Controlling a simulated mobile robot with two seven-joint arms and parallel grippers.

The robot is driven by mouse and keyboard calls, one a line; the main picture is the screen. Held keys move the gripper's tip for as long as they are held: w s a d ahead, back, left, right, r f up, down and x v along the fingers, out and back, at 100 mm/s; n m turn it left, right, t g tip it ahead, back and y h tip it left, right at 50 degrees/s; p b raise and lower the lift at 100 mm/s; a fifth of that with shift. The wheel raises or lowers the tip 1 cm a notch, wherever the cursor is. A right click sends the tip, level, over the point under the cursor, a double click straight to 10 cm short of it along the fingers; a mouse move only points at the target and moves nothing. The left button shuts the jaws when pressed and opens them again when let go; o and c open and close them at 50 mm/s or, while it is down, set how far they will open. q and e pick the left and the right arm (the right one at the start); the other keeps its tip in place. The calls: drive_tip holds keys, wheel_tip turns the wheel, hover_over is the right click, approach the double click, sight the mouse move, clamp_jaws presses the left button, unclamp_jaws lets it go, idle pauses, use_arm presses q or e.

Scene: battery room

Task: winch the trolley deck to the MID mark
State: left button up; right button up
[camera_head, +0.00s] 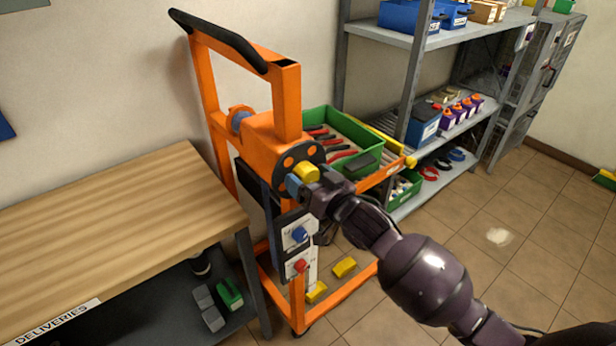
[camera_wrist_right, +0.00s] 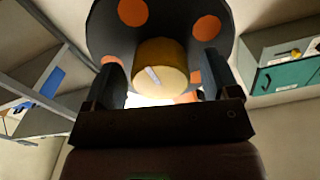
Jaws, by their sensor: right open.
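The orange trolley (camera_head: 290,95) stands against the wall. Its winch has a dark disc with orange spots (camera_head: 287,160) and a yellow knob (camera_head: 307,172). My right gripper (camera_head: 304,184) is at the knob. In the right wrist view the open fingers (camera_wrist_right: 162,78) stand either side of the yellow knob (camera_wrist_right: 160,62), with a gap visible on each side; the dark disc (camera_wrist_right: 112,32) is behind it. The trolley deck (camera_head: 385,172) carries a green bin (camera_head: 338,125) with red-handled tools. A white strip (camera_head: 311,268) shows low on the trolley; I cannot read a MID mark. My left gripper is out of view.
A wooden bench (camera_head: 110,225) marked DELIVERIES is at the left, close to the trolley. A grey shelf (camera_head: 400,56) with bins and batteries stands behind and to the right. A control panel (camera_head: 297,235) with blue and red knobs hangs below the winch. The tiled floor at right is mostly clear.

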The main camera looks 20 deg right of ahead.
drive_tip(key=shift+w+a, duration=0.1)
drive_tip(key=shift+w, duration=0.2)
drive_tip(key=shift+c, duration=0.4)
drive_tip(key=c, duration=0.8)
drive_tip(key=shift+r+n+p, duration=0.15)
drive_tip(key=shift+n+p, duration=1.25)
drive_tip(key=shift+n, duration=0.4)
drive_tip(key=shift+c, duration=0.2)
drive_tip(key=shift+n+p, duration=0.5)
drive_tip(key=shift+n, duration=1)
drive_tip(key=shift+p, duration=0.3)
